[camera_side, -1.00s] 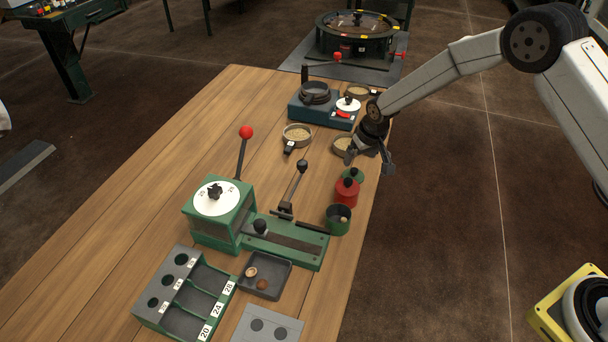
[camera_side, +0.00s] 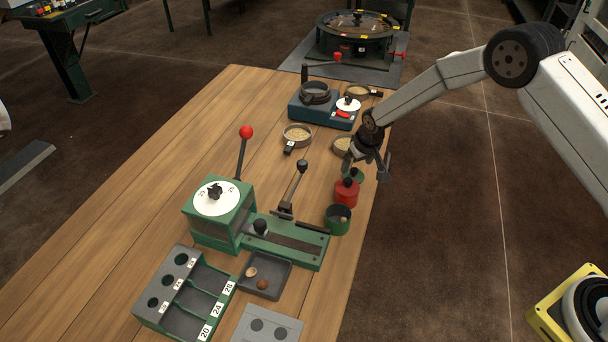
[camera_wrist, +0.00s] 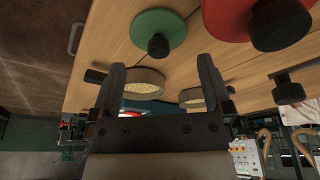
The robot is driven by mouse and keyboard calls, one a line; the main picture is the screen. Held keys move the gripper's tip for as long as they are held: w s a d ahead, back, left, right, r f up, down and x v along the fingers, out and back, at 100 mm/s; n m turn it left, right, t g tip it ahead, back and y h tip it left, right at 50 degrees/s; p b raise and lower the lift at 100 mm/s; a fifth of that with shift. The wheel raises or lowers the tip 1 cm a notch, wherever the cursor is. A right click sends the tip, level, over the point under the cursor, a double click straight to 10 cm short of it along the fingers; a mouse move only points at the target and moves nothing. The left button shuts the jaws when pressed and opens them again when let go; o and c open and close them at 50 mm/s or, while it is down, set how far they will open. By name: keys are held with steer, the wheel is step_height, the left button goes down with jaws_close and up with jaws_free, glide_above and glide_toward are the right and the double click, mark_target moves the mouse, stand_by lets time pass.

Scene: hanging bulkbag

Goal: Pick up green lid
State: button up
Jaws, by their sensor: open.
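The green lid (camera_side: 354,174) lies on the wooden table near its right edge, just behind the red lidded container (camera_side: 346,192). In the wrist view the green lid (camera_wrist: 157,35) is a flat disc with a black knob, above and between my finger ends. The red lid (camera_wrist: 240,18) with its black knob is at the upper right there. My gripper (camera_side: 365,172) is open and empty, above and close to the green lid, and partly covers it in the side view. It also shows in the wrist view (camera_wrist: 161,82), with its two dark fingers apart.
An open green cup (camera_side: 338,219) stands in front of the red container. A black-knobbed lever (camera_side: 298,185) rises to the left. Round sieves (camera_side: 297,133) and a teal scale-like device (camera_side: 320,112) stand behind. The table's right edge is close by.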

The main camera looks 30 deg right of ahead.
mark_target(354, 169)
steer(key=shift+x, duration=2.2)
steer(key=c, duration=0.9)
